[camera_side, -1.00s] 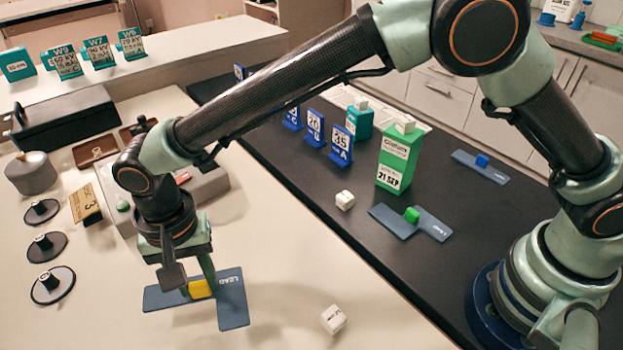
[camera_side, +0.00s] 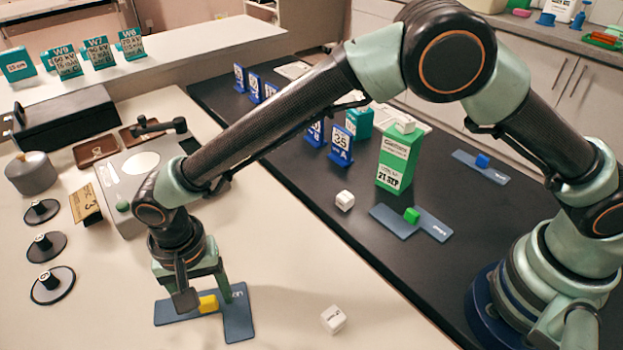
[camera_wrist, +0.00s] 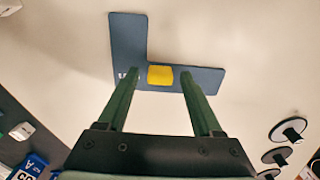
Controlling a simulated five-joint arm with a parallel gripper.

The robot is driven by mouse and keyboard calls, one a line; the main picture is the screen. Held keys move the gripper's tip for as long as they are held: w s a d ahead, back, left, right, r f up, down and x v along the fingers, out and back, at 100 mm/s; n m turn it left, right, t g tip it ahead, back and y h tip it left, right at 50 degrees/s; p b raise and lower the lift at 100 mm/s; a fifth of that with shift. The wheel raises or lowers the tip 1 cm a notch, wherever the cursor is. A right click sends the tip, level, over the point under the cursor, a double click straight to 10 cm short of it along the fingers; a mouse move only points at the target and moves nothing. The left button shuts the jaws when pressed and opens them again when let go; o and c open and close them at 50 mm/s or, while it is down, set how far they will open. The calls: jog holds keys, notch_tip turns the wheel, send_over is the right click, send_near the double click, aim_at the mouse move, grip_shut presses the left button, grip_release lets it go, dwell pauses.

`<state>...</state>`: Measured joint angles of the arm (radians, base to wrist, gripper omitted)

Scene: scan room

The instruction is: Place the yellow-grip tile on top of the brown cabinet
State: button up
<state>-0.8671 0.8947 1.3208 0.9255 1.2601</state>
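The yellow-grip tile (camera_side: 236,322) is a flat blue-grey L-shaped plate with a yellow block grip (camera_side: 208,303). It lies flat on the pale table near the front. In the wrist view the tile (camera_wrist: 128,38) and its yellow grip (camera_wrist: 160,75) are in full sight ahead of the fingers. My gripper (camera_side: 208,299) is low over the tile. In the wrist view my gripper's fingers (camera_wrist: 160,74) stand apart, one each side of the grip, with a gap on both sides. I cannot pick out a brown cabinet with certainty.
A black box (camera_side: 70,122), brown trays (camera_side: 88,153), a grey pot (camera_side: 32,173) and several knobbed discs (camera_side: 51,284) are at left. A white cube (camera_side: 333,319) is right of the tile. Green-grip (camera_side: 436,228) and blue-grip (camera_side: 496,174) tiles lie on the dark counter.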

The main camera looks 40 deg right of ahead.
aim_at(205, 299)
jog(key=shift+r, duration=0.1)
notch_tip(205, 299, up, 12)
jog(key=w+d+r, duration=0.3)
jog(key=d+r, duration=0.2)
jog(key=d, duration=0.2)
jog(key=s+d+r+n+t+y, duration=0.1)
jog(key=d+r+n+t, duration=0.15)
jog(key=d, duration=0.85)
jog(key=s+d+r+n+t, duration=0.1)
jog(key=d+r, duration=0.3)
jog(key=d, duration=0.7)
jog(key=s+d+f+t, duration=0.1)
jog(key=s+d, duration=0.1)
jog(key=d, duration=0.3)
jog(key=s+d+n+t+h, duration=0.1)
jog(key=s+d, duration=0.2)
jog(key=d, duration=0.2)
jog(key=shift+s+f, duration=0.3)
jog(key=shift+f, duration=0.1)
